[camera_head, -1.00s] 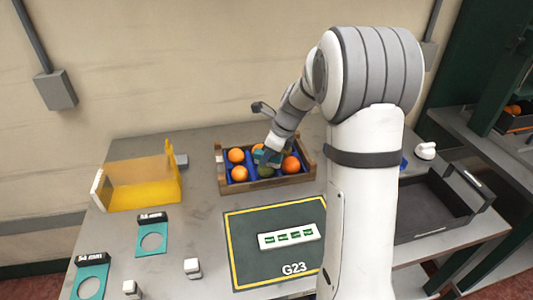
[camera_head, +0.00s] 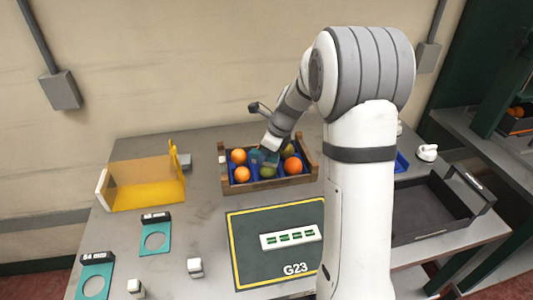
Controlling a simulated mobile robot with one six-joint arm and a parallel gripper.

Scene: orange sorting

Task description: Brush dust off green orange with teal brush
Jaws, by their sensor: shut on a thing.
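The wooden crate (camera_head: 294,182) with a blue divided insert stands at the back middle of the table. The green orange (camera_head: 267,171) lies in its front middle compartment, partly covered from above. The teal brush (camera_head: 257,156) is in my gripper (camera_head: 268,151), which is shut on it. The brush is over the middle of the crate, right above or against the green orange; I cannot tell if the bristles touch it. Orange fruits (camera_head: 242,174) lie to the left and another orange (camera_head: 292,165) to the right. A greenish fruit (camera_head: 288,149) shows behind.
A yellow bin (camera_head: 150,190) stands at the left. Teal ring gauges (camera_head: 155,240) and small white blocks (camera_head: 195,267) lie in front. A dark mat (camera_head: 255,225) bears a white strip (camera_head: 291,237). A black tray (camera_head: 425,210) is at the right, beside my arm.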

